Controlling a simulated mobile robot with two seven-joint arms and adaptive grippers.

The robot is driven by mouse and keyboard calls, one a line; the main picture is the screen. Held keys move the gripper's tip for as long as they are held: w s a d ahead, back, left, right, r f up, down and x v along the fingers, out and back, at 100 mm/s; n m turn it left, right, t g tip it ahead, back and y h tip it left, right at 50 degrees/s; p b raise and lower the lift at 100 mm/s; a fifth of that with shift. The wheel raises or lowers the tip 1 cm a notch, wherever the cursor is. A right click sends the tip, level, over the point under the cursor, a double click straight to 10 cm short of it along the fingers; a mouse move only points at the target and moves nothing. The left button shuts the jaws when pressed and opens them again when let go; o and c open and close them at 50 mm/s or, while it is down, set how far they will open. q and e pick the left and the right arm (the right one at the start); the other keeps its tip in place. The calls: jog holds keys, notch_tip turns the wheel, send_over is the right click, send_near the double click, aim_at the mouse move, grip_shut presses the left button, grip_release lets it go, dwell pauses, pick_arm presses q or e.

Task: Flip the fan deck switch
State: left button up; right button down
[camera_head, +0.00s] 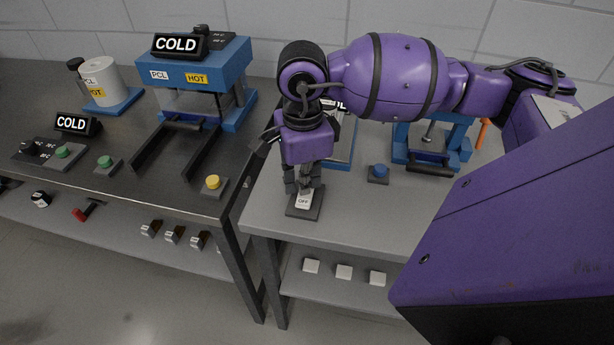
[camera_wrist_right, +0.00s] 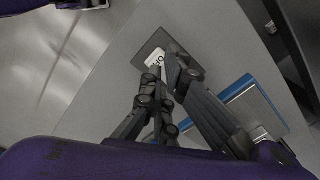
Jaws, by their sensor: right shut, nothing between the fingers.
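The fan deck switch (camera_head: 303,203) is a white rocker marked OFF on a dark square base near the front left corner of the grey table. It also shows in the right wrist view (camera_wrist_right: 155,59), partly covered by the fingers. My right gripper (camera_head: 305,188) points down with its fingers shut and empty, right at the switch's far edge. In the right wrist view the fingertips (camera_wrist_right: 172,68) overlap the rocker; whether they touch it I cannot tell. My left gripper is not in view.
A blue button (camera_head: 378,172) and a blue-framed device (camera_head: 432,140) stand to the right. A yellow button (camera_head: 213,184) and a blue press (camera_head: 202,82) with a COLD sign are on the dark table at left. White blocks (camera_head: 344,272) lie on the lower shelf.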

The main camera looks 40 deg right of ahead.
aim_at(304, 200)
jog(key=shift+r+p, duration=0.75)
jog(key=shift+r, duration=1.5)
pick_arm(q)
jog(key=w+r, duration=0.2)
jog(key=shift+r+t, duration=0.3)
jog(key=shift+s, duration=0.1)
